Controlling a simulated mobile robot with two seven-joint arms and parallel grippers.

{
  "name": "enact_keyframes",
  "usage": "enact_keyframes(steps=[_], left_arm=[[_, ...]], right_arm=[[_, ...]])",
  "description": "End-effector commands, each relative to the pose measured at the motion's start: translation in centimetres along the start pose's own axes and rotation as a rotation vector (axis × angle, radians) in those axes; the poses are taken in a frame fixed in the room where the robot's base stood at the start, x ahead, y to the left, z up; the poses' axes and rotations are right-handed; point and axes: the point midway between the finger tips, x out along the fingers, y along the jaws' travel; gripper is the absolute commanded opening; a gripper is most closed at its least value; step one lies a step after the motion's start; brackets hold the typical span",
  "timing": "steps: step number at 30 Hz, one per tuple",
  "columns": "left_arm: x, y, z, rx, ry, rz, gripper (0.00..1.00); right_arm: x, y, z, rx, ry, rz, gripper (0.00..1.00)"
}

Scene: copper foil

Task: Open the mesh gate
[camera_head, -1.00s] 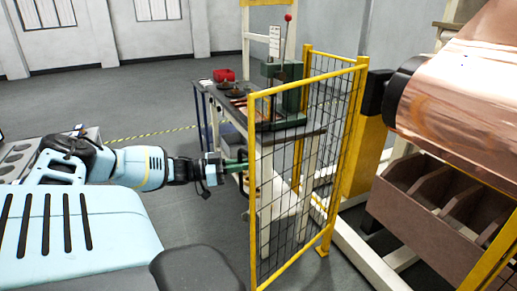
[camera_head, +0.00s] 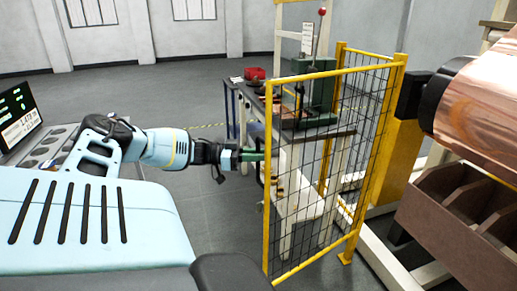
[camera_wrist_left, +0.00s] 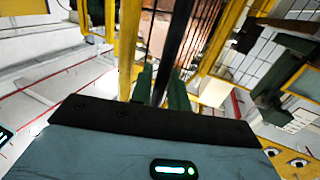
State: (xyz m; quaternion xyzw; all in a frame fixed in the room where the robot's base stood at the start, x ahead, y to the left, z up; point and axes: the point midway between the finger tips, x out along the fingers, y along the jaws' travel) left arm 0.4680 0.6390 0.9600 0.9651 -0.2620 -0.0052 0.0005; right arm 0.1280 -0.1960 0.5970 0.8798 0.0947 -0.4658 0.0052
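The mesh gate (camera_head: 318,165), a yellow frame with dark wire mesh, stands right of centre in the head view. Its near upright is at its left edge. My left gripper (camera_head: 262,157) reaches this upright from the left. In the left wrist view, the green fingers of the left gripper (camera_wrist_left: 161,88) stand on either side of a dark bar (camera_wrist_left: 176,45), seemingly the gate's handle, and look closed on it. A yellow upright (camera_wrist_left: 128,45) runs just left of it. The exact finger contact is partly hidden. My right gripper is not in view.
A copper roll (camera_head: 485,110) and brown bins (camera_head: 455,205) are on the right. Grey floor (camera_head: 215,220) is clear left of the gate.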

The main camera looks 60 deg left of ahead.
Motion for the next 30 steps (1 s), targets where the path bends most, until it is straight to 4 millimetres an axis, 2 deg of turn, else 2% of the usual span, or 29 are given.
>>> enact_keyframes(steps=[8, 15, 21, 30], left_arm=[[-0.5, -0.1, -0.5, 0.004, 0.007, -0.001, 0.17], [-4.0, -0.1, -0.7, 0.005, 0.009, -0.003, 0.17], [-6.7, -0.1, -0.4, 0.003, 0.005, -0.002, 0.17], [-7.9, 0.0, -0.1, 0.002, 0.003, 0.0, 0.17]], right_arm=[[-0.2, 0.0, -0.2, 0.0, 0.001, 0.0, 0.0], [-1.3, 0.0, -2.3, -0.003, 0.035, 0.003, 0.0], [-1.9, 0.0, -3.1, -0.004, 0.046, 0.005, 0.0], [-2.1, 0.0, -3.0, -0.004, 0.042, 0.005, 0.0]])
